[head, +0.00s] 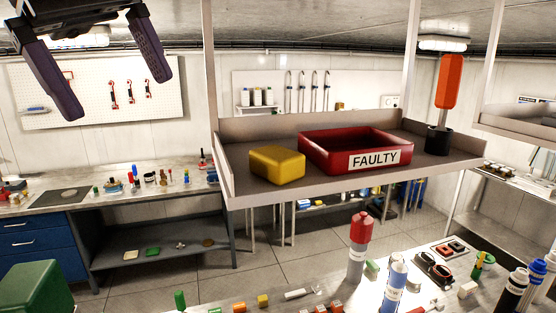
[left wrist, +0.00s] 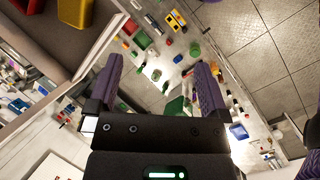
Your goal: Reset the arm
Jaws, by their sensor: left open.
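My left gripper (head: 106,75) is at the upper left of the head view, raised high, with its two fingers spread wide and nothing between them. In the left wrist view the same gripper (left wrist: 160,82) shows two purple fingers apart, with the cluttered bench far below between them.
A hanging shelf (head: 330,185) holds a yellow block (head: 277,165), a red tray (head: 330,150) labelled FAULTY and a red-handled tool (head: 449,80) in a black cup (head: 437,140). A front bench holds bottles (head: 359,245) and small parts. A green block (head: 36,290) is lower left.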

